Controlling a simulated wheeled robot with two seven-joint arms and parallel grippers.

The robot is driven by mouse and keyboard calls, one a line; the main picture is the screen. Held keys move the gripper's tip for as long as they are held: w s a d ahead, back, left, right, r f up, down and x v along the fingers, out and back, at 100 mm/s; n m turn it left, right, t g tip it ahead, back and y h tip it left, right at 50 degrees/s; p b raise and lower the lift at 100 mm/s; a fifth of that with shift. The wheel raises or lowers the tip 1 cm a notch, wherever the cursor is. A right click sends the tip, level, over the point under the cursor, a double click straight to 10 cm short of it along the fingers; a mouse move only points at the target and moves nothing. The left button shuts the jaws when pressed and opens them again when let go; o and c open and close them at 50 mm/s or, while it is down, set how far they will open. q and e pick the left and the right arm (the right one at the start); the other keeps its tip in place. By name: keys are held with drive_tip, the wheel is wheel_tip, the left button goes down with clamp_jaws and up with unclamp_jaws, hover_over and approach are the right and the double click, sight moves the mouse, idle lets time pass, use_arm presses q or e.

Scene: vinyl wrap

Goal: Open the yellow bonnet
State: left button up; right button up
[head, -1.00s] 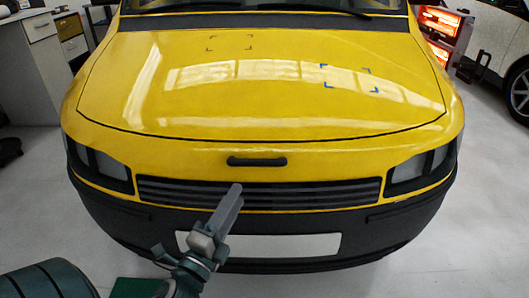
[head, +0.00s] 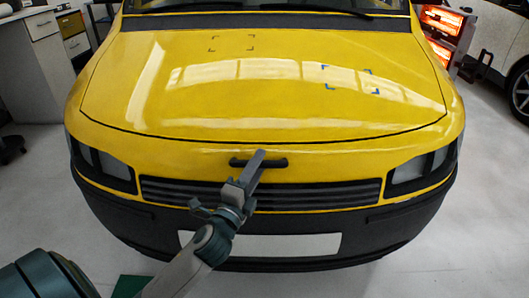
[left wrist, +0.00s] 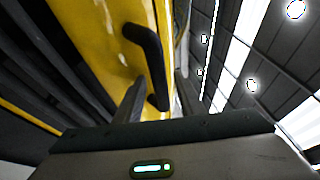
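The yellow bonnet (head: 270,110) is down, its dark front seam unbroken in the head view. A black bar handle (head: 277,162) sits on the yellow front panel below that seam, above the grille. My left gripper (head: 258,160) is in front of the handle and hides its middle part. In the left wrist view the handle (left wrist: 147,52) runs down toward the space between two dark fingers (left wrist: 157,100), which stand apart. Whether they touch the handle I cannot tell. My right gripper is not in view.
The grille (head: 330,197), black bumper (head: 400,222) and blank plate (head: 290,245) lie below the handle. A cabinet (head: 42,50) stands at the left. A glowing heater (head: 440,35) and a white car (head: 500,45) stand at the right.

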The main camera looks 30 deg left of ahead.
use_arm(q)
drive_tip(key=shift+x, duration=2.35)
clamp_jaws()
